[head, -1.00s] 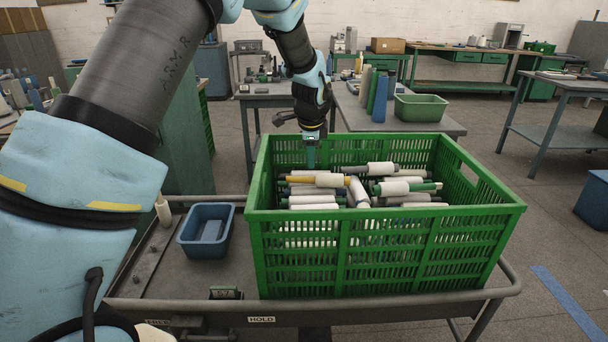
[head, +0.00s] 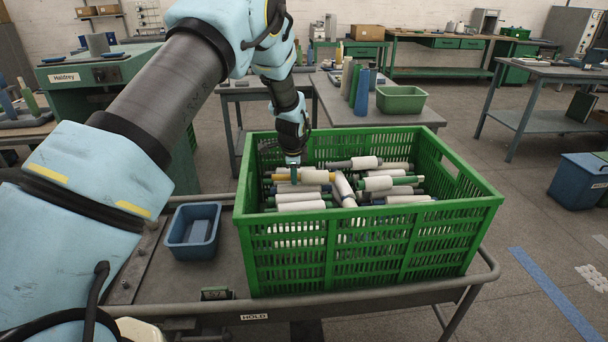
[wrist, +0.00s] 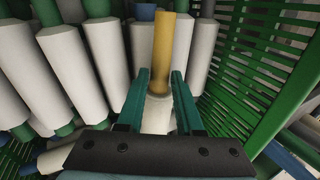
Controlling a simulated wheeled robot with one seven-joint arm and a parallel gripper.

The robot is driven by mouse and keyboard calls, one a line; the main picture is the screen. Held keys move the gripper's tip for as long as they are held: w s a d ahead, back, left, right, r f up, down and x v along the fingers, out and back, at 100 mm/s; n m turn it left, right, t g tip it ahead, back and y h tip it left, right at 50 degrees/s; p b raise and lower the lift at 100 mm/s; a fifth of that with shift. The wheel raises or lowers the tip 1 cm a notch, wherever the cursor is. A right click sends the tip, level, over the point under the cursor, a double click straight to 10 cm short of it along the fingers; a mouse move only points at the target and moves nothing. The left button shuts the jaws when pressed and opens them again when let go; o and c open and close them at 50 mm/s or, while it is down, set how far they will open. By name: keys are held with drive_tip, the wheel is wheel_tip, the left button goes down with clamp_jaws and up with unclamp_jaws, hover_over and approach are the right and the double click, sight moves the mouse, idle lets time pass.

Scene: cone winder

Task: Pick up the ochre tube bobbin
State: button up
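The ochre tube bobbin (head: 316,177) lies among other bobbins in the green crate (head: 345,240), with white yarn around its middle. Its bare ochre tube (wrist: 161,52) points up the picture in the wrist view. My gripper (head: 294,172) is down in the crate at the bobbin's left part. In the wrist view its two teal fingers (wrist: 160,76) stand open, one on each side of the bobbin. Contact with it cannot be made out. The bobbin's lower part is hidden behind the gripper's dark mount.
White-wound bobbins with green, blue and dark tubes lie close around it. The crate's slatted wall (wrist: 258,85) is near on the right in the wrist view. A blue bin (head: 194,243) stands left of the crate on the cart. A green bin (head: 400,101) stands on the table behind.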

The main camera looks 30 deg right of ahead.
drive_tip(key=shift+w+f, duration=0.1)
drive_tip(key=shift+f, duration=0.15)
drive_tip(key=shift+c, duration=0.2)
clamp_jaws()
